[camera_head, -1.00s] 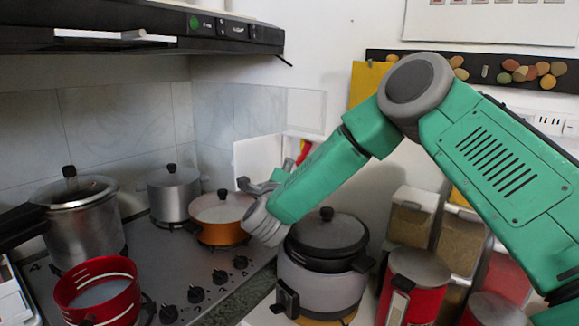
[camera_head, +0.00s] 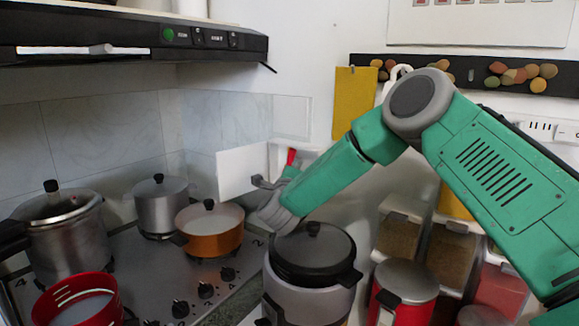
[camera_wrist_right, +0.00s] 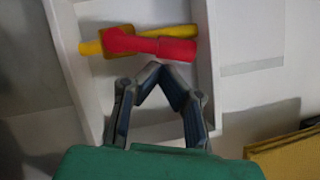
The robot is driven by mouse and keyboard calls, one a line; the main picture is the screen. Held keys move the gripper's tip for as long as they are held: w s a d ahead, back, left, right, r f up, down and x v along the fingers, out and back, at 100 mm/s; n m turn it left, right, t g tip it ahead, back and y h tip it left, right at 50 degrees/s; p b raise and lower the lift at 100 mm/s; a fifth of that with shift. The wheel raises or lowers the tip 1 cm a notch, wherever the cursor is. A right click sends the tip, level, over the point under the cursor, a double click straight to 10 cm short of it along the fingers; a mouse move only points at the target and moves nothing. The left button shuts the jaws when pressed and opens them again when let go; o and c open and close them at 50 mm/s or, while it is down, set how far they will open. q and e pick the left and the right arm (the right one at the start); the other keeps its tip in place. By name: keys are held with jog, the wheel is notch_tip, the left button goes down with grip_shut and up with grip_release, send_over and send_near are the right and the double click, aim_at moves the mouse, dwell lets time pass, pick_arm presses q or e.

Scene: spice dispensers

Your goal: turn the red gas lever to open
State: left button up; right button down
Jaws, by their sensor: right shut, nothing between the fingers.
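The red gas lever (camera_wrist_right: 165,47) is in the right wrist view, inside a white recessed box (camera_wrist_right: 205,90). It lies nearly level, roughly in line with a yellow pipe (camera_wrist_right: 92,47) that shows on both sides of it. In the head view only a small part of the red lever (camera_head: 291,157) shows above my arm; the rest is hidden. My right gripper (camera_wrist_right: 153,69) is shut and empty, its fingertips just below the lever in the wrist view, with a small gap in the picture. In the head view the right gripper (camera_head: 262,182) is beside the box's white door. My left gripper is not in view.
The open white door (camera_head: 242,172) stands left of the gripper. Below are a black-lidded cooker (camera_head: 312,255) and an orange pan (camera_head: 210,238) on the stove (camera_head: 150,265). Spice dispensers (camera_head: 450,250) stand at the right. A yellow board (camera_head: 355,105) hangs above.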

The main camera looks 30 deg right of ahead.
jog(key=shift+w+d+n+y+p, duration=0.15)
jog(key=shift+d+n+y+p, duration=0.2)
jog(key=shift+d+n, duration=0.45)
jog(key=shift+w+d+r, duration=0.1)
jog(key=shift+d+r, duration=0.1)
jog(key=shift+r, duration=0.05)
jog(key=shift+w+a+r+n+g+y+p, duration=0.1)
jog(key=shift+w+a+n+g+y+p, duration=0.05)
jog(key=shift+a+n+g+y+p, duration=0.2)
jog(key=shift+w+a+r+n, duration=0.15)
jog(key=shift+w+a+n, duration=0.05)
jog(key=shift+a+n, duration=0.2)
jog(key=shift+w+a+r+n, duration=0.15)
jog(key=shift+a+n, duration=0.1)
jog(key=shift+a, duration=0.4)
jog(key=shift+w+d+b, duration=0.1)
jog(key=shift+d+b, duration=0.2)
jog(key=shift+w+d+f, duration=0.1)
jog(key=shift+w+d, duration=0.1)
jog(key=shift+d, duration=0.1)
jog(key=shift+s+a, duration=0.1)
jog(key=shift+a, duration=0.3)
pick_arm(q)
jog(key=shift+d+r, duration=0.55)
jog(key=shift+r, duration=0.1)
